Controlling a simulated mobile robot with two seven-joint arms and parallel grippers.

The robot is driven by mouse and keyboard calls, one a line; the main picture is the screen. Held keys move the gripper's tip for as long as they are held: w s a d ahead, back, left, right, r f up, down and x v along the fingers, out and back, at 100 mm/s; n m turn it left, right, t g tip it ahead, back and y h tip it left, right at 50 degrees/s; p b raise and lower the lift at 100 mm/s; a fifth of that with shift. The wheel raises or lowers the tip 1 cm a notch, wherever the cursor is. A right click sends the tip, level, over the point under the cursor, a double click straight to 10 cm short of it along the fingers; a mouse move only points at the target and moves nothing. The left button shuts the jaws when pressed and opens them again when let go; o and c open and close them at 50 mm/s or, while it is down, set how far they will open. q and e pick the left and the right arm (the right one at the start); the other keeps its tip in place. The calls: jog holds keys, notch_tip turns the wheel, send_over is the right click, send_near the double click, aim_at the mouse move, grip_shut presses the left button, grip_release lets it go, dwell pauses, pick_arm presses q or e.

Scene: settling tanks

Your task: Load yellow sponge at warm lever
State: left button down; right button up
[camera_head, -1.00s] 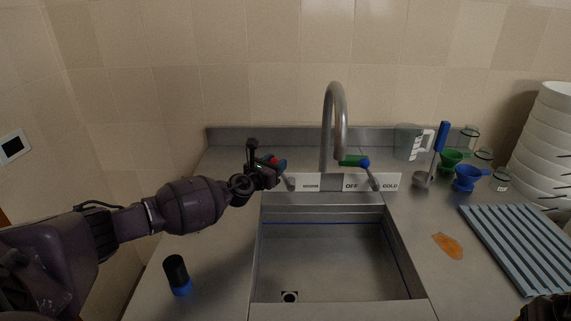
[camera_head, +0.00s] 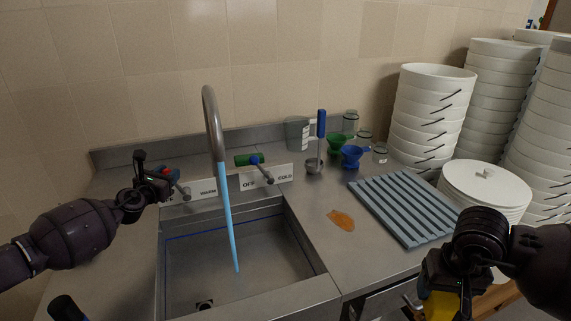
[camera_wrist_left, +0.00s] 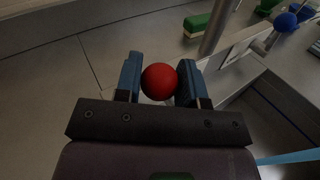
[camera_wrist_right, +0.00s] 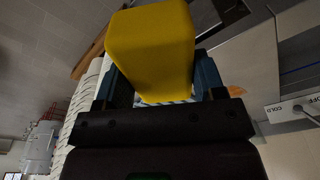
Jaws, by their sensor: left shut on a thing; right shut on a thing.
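The yellow sponge (camera_head: 440,304) is in my right gripper (camera_head: 446,280) at the lower right of the head view. The right wrist view shows the sponge (camera_wrist_right: 150,45) as a thick block between the fingers (camera_wrist_right: 160,85). My left gripper (camera_head: 170,179) is shut around the red knob (camera_head: 164,171) of the warm lever, behind the sink's left side. The left wrist view shows the red ball (camera_wrist_left: 159,81) between blue fingertips (camera_wrist_left: 160,83). A blue stream of water (camera_head: 229,225) runs from the tap (camera_head: 213,120) into the sink (camera_head: 240,259).
The cold lever with a blue knob (camera_head: 254,160) stands right of the tap. An orange stain (camera_head: 341,220) and a ribbed grey drainer (camera_head: 400,205) lie on the counter. Funnels (camera_head: 352,155), a jug (camera_head: 297,133) and white stacks (camera_head: 432,110) stand behind. A dark-topped bottle (camera_head: 66,308) is lower left.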

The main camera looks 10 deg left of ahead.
pick_arm(q)
jog(key=shift+w+d+r+p, duration=0.15)
jog(key=shift+d+r+p, duration=0.2)
jog(key=shift+p, duration=0.6)
pick_arm(e)
jog(key=r, duration=0.1)
jog(key=d+r, duration=0.1)
jog(key=shift+w+r, duration=0.1)
jog(key=shift+r, duration=0.25)
pick_arm(q)
jog(key=shift+m+g+p, duration=0.3)
pick_arm(e)
jog(key=shift+a+r, duration=0.15)
jog(key=shift+r, duration=0.2)
pick_arm(q)
jog(key=shift+a+f, duration=0.15)
jog(key=shift+f, duration=0.05)
pick_arm(e)
jog(key=shift+a+r, duration=0.1)
jog(key=shift+r, duration=0.2)
pick_arm(q)
jog(key=shift+f, duration=0.15)
jog(key=c, duration=1)
grip_release()
jog(key=shift+o, duration=1.3)
pick_arm(e)
jog(key=shift+a, duration=0.1)
